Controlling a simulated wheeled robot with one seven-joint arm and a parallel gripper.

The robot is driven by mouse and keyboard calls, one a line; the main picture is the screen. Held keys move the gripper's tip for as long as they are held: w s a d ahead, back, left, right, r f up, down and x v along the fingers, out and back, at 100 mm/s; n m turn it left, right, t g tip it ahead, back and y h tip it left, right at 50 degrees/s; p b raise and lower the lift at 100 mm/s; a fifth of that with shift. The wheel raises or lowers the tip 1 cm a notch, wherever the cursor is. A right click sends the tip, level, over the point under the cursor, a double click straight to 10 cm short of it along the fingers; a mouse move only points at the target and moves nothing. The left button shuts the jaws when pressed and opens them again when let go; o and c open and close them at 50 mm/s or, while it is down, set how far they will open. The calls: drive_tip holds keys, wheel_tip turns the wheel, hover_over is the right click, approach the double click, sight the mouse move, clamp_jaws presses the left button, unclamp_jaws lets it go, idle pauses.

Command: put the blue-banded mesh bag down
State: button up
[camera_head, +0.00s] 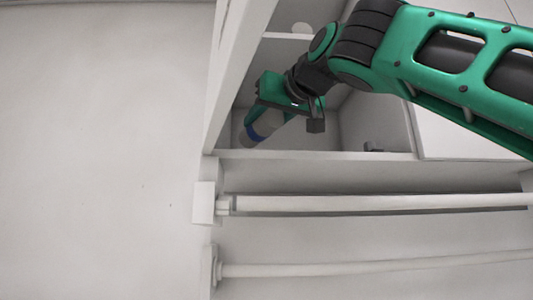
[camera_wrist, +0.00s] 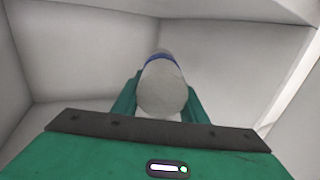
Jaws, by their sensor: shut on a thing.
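The blue-banded mesh bag (camera_head: 249,138) is a pale, rounded thing with a blue band. In the head view it is low in the left part of a white compartment, partly covered by my gripper (camera_head: 260,117). In the wrist view the bag (camera_wrist: 162,88) sits between the green fingers of my gripper (camera_wrist: 160,95), its pale end towards the camera and its blue band farther off. My gripper is shut on the bag. I cannot tell whether the bag touches the compartment floor.
The white compartment (camera_head: 300,143) has a wall close on the left and a raised front edge. A small dark thing (camera_head: 373,147) lies to the right inside it. White rails (camera_head: 370,203) run across in front. The compartment floor between the bag and the dark thing looks clear.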

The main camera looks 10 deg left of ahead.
drive_tip(key=shift+f, duration=3.05)
drive_tip(key=o, duration=1)
drive_tip(key=shift+f, duration=0.1)
drive_tip(key=shift+s+d, duration=0.15)
drive_tip(key=shift+s, duration=0.05)
drive_tip(key=v, duration=1.1)
drive_tip(key=shift+s+d, duration=0.15)
drive_tip(key=shift+s, duration=0.05)
